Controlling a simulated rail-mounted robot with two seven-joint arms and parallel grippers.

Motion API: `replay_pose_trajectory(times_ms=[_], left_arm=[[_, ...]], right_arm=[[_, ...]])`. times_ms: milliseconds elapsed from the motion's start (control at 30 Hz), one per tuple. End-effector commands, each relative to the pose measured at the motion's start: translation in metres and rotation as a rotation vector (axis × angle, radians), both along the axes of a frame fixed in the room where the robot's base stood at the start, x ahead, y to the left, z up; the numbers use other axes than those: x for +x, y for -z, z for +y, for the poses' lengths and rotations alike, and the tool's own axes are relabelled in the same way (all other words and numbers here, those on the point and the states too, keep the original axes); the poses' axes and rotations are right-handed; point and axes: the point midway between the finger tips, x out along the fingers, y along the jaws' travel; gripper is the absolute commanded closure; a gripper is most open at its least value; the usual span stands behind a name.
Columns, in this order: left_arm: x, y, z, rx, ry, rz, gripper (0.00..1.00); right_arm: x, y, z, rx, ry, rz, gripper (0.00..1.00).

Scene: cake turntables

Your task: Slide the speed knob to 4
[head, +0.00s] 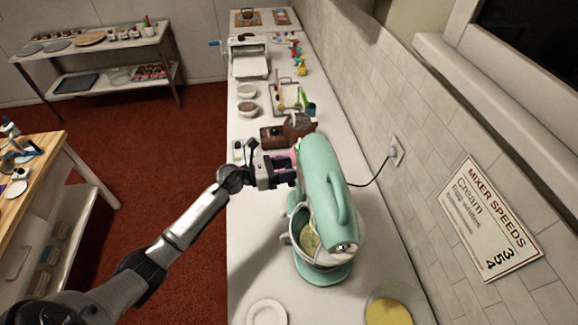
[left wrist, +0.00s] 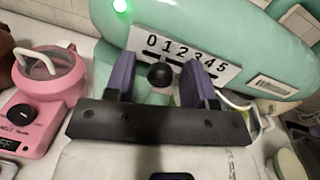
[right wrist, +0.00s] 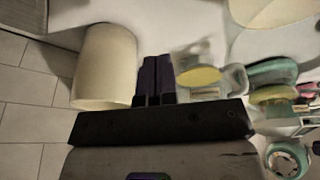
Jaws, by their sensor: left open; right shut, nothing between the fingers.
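The mint-green stand mixer (head: 322,185) stands on the long counter with a bowl under its head. In the left wrist view, its side has a white scale plate marked 0 to 5 (left wrist: 188,52) and a round black speed knob (left wrist: 161,75). The knob appears near the low numbers; its exact setting is hard to tell. My left gripper (head: 290,171) is at the mixer's left side, open. Its purple fingers (left wrist: 160,80) stand on both sides of the knob, with visible gaps. My right gripper (right wrist: 156,80) is shut and empty, away from the knob.
A pink melting pot (left wrist: 48,95) stands left of the mixer in the left wrist view. A wall sign, "MIXER SPEEDS" (head: 487,218), hangs at right. A white plate (head: 267,313) and a yellow-topped round (head: 388,312) lie on the near counter.

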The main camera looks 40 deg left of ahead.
Motion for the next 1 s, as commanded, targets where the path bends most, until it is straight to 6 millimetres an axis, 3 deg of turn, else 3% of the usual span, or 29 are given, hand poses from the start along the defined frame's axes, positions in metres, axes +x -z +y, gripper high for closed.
replay_pose_trajectory(times_ms=[467, 1000], left_arm=[[0.0063, 0.0, -0.0049, 0.0, 0.001, 0.001, 0.5], [0.0061, 0.0002, -0.0047, 0.0, 0.001, 0.001, 1.0]], right_arm=[[0.0, -0.0011, 0.0004, 0.001, 0.001, 0.0, 1.0], [0.0002, -0.0013, 0.0027, 0.009, 0.005, 0.0, 1.0]])
